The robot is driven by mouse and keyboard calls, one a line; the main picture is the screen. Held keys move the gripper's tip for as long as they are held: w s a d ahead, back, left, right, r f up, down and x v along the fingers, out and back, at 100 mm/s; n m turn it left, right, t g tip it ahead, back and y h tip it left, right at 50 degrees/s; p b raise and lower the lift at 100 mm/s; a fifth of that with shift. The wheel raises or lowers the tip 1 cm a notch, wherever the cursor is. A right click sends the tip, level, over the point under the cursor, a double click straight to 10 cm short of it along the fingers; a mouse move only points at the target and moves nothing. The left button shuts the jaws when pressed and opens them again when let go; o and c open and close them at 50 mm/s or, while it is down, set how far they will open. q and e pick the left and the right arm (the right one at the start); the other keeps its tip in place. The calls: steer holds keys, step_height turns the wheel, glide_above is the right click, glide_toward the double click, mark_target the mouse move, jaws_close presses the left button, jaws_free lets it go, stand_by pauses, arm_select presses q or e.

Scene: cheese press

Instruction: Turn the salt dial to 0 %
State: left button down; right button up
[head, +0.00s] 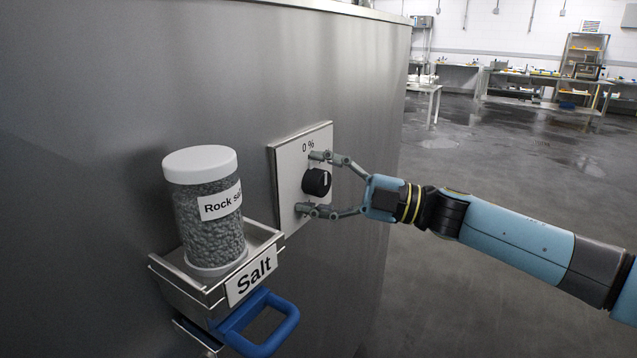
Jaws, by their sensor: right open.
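The salt dial (316,182) is a black round knob on a pale square plate (289,191) fixed to the steel wall. The plate bears the mark "0 %" above the knob. A light line shows on the knob's face; I cannot tell exactly where it points. My right gripper (311,183) comes in from the right and is open, one finger above the knob and one below it. The fingertips are close to the plate, and I see a gap between each finger and the knob. My left gripper is not in view.
A jar of rock salt (209,220) with a white lid stands in a steel holder (185,283) labelled "Salt", left of the plate. A blue handle (287,322) sticks out below it. The floor to the right is open, with workbenches far behind.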

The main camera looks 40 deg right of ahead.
steer(key=v, duration=1.2)
